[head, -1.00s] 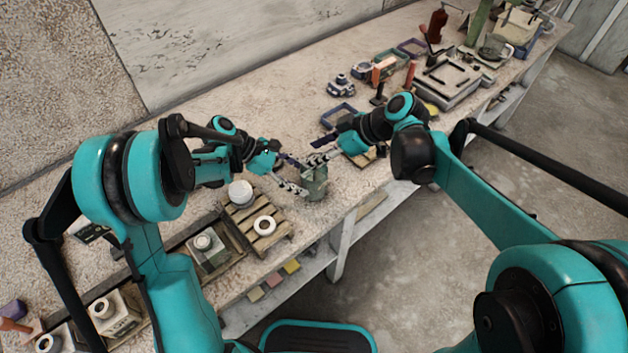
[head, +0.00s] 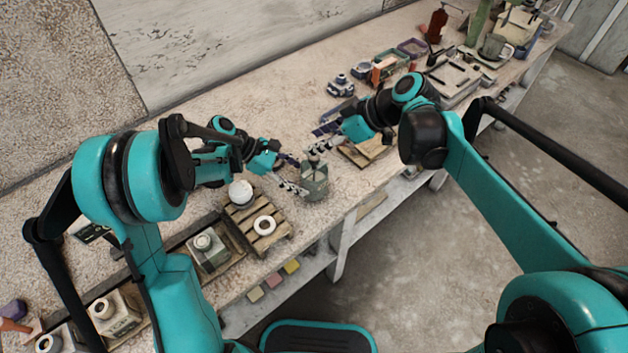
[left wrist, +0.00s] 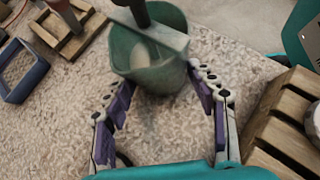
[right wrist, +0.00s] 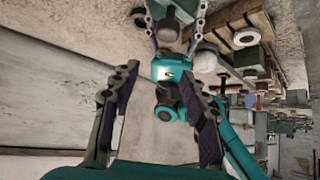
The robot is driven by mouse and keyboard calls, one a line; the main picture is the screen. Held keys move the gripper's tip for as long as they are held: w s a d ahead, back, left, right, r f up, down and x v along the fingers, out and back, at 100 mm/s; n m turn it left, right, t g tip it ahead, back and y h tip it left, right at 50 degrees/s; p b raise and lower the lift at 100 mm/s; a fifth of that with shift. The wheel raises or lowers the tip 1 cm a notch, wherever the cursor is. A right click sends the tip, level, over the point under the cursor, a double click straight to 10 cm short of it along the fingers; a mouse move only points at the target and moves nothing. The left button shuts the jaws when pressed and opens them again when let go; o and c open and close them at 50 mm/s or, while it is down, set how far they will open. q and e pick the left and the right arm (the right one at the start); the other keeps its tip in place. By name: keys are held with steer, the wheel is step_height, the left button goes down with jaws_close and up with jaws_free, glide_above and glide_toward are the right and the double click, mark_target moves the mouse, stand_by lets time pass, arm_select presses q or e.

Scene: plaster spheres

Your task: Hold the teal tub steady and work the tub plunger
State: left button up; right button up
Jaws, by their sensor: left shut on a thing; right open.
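The teal tub (head: 316,186) stands upright near the front edge of the bench. My left gripper (head: 297,174) is shut on it; in the left wrist view its fingers press the tub (left wrist: 152,75) from both sides. The tub plunger (head: 314,158) stands at the tub's top. In the left wrist view the plunger (left wrist: 150,33) shows a dark handle and a pale bar across the rim; a pale shape shows inside the tub. My right gripper (head: 322,145) is open and empty, just above and behind the handle. In the right wrist view nothing is between its fingers (right wrist: 158,85).
A blue-framed tray (left wrist: 22,70) shows in the left wrist view. The bench's front edge is close.

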steer(key=v, duration=1.1)
steer(key=shift+d, duration=0.15)
steer(key=shift+r, duration=0.1)
arm_select(q)
steer(key=o, duration=1.3)
steer(key=shift+o, duration=0.2)
steer(key=o, duration=0.4)
steer(key=shift+o, duration=0.2)
steer(key=v, duration=0.7)
